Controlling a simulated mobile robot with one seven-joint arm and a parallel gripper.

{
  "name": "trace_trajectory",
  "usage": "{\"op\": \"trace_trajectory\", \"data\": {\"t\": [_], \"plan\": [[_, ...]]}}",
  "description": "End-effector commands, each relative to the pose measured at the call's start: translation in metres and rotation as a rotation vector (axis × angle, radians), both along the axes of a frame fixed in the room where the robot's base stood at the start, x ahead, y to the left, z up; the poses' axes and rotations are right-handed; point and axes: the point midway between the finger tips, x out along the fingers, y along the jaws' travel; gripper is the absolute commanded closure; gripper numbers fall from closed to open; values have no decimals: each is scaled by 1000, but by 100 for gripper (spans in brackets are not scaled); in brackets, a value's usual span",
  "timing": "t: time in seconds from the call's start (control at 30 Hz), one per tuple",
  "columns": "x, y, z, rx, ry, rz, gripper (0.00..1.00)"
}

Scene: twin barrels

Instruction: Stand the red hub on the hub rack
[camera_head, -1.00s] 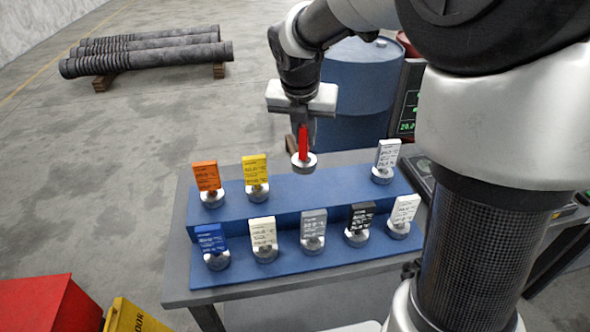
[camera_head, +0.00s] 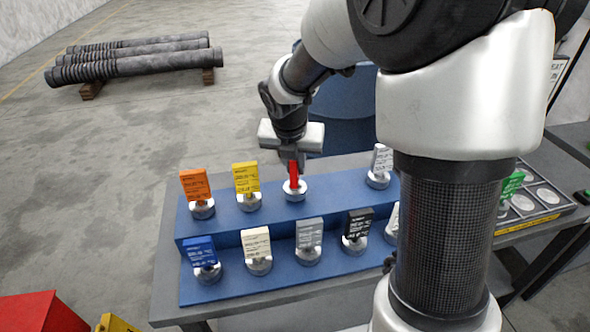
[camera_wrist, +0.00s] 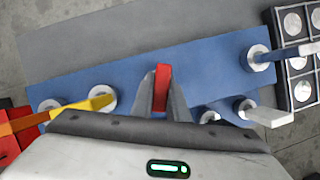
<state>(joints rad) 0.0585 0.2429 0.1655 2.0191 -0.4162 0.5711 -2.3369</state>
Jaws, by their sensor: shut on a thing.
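The red hub (camera_head: 294,175), a red upright plate on a round metal base, is held between the fingers of my gripper (camera_head: 292,163). In the wrist view the red plate (camera_wrist: 163,74) shows between the two fingers (camera_wrist: 162,92). The hub is upright, over the upper step of the blue two-step hub rack (camera_head: 275,211), between the yellow hub (camera_head: 246,180) and a white hub (camera_head: 381,162). Its base looks level with the neighbouring bases; I cannot tell whether it touches the step.
An orange hub (camera_head: 196,186) stands at the upper step's left end. Blue (camera_head: 200,252), cream (camera_head: 257,244), grey (camera_head: 309,234) and black (camera_head: 356,225) hubs stand on the lower step. A tray with round pads (camera_head: 540,197) lies on the right. A blue barrel (camera_head: 345,105) is behind.

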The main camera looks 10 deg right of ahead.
Motion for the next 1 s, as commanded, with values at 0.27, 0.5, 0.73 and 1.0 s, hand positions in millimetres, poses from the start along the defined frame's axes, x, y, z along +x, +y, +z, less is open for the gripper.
{"op": "trace_trajectory", "data": {"t": [0.27,0.5,0.73,1.0], "plan": [[1,1,-6,1,-5,1,100],[0,0,-10,1,0,0,74],[0,0,-10,1,0,0,67],[-4,2,7,0,-4,1,67]]}}
